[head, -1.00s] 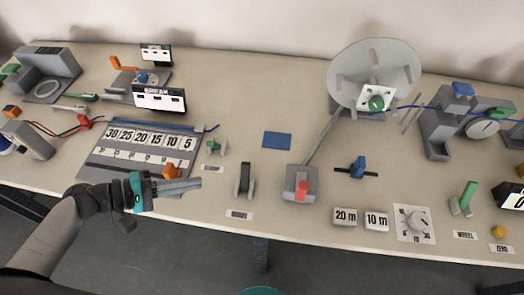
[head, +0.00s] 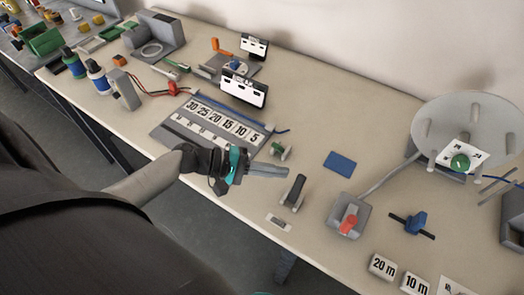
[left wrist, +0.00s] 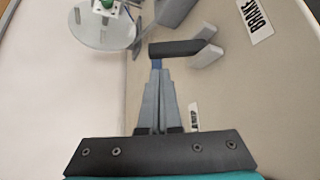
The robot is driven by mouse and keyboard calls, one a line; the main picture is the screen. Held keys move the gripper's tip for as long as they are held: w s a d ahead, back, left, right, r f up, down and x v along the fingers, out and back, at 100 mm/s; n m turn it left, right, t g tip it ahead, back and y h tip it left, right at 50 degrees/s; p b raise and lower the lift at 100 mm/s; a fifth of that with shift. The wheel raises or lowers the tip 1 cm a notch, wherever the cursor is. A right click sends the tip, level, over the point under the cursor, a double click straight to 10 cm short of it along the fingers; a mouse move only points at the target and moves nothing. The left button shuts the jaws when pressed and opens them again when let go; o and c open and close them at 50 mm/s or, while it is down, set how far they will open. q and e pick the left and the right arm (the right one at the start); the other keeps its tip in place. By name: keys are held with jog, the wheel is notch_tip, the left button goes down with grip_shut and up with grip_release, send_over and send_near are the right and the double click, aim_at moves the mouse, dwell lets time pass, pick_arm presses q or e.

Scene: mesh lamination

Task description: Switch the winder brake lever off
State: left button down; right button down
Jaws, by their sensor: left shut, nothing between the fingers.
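The winder brake lever (head: 294,190), a dark handle on a light grey bracket, stands near the front edge of the table. It also shows in the left wrist view (left wrist: 178,48), just beyond the fingertips, with a label reading "BRAKE" (left wrist: 256,18) to its right. My left gripper (head: 286,172) is shut and empty, its fingers pointing right, with the tips beside the lever's upper end. In the left wrist view its fingertips (left wrist: 158,74) appear close to the handle's left end; I cannot tell whether they touch. My right gripper is not in view.
A small green-handled part (head: 279,150) stands close behind my left fingers. The numbered board (head: 165,133) lies to the left. A blue pad (head: 340,163), a grey box with a red knob (head: 347,221) and a large grey disc (head: 470,120) are to the right.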

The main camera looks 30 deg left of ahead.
aim_at(301, 182)
pick_arm(q)
jog(key=shift+x, duration=1.85)
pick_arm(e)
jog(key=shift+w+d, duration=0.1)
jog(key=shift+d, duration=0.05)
